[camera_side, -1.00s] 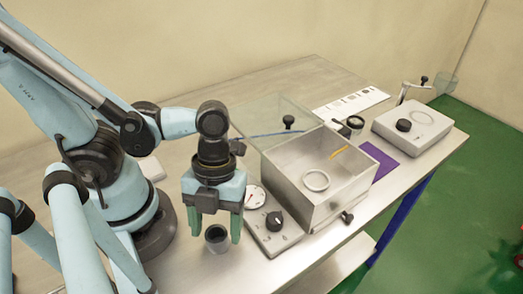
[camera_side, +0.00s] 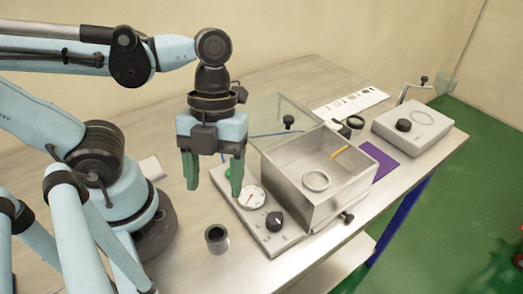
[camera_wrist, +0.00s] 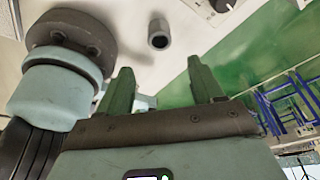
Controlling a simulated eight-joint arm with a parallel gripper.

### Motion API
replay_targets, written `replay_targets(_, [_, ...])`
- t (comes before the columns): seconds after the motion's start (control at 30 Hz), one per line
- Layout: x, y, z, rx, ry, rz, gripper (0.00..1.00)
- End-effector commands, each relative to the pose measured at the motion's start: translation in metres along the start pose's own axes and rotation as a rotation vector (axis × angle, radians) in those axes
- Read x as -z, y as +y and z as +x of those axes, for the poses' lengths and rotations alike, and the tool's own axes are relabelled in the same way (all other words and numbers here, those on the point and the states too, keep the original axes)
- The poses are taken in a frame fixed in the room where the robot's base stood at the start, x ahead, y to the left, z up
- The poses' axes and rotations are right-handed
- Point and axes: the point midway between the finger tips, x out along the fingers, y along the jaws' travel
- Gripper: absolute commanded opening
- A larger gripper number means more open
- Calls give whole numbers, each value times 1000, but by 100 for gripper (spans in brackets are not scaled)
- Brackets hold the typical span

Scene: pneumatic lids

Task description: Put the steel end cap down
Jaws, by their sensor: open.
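The steel end cap (camera_side: 217,239), a short grey cylinder with a dark round opening on top, stands upright on the bare metal table, left of the gauge panel. It also shows in the wrist view (camera_wrist: 158,34), beyond my fingertips. My gripper (camera_side: 213,188) is open and empty, pointing down and well above the cap, apart from it. Its two green fingers (camera_wrist: 160,68) are spread in the wrist view, with nothing between them.
A gauge panel (camera_side: 258,236) with a black knob lies right of the cap. Behind it stands an open steel box (camera_side: 300,200) with a clear lid, holding a pale ring (camera_side: 316,181). A purple mat (camera_side: 383,163) and a grey knob box (camera_side: 410,131) lie farther right.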

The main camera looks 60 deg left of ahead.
Motion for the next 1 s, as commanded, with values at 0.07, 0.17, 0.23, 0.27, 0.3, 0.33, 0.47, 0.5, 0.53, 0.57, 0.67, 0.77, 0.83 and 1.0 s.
replay_targets(0.07, [0,0,-7,0,0,-2,66])
replay_targets(0.17, [0,0,-13,0,0,-1,66])
replay_targets(0.23, [-1,0,-14,5,-4,-18,66])
replay_targets(0.27, [-2,-1,-15,10,-9,-36,66])
replay_targets(0.3, [-5,-2,-15,20,-18,-75,66])
replay_targets(0.33, [-8,-3,-15,33,-28,-116,66])
replay_targets(0.47, [-28,-12,-14,124,-86,-403,66])
replay_targets(0.5, [-37,-15,-15,165,-105,-516,66])
replay_targets(0.53, [-43,-17,-15,199,-117,-605,66])
replay_targets(0.57, [-50,-19,-16,234,-126,-691,66])
replay_targets(0.67, [-71,-25,-20,359,-143,-978,66])
replay_targets(0.77, [-92,-30,-26,497,-135,-1254,66])
replay_targets(0.83, [-106,-32,-32,599,-112,-1441,66])
replay_targets(1.0, [-136,-34,-47,841,-7,-1825,66])
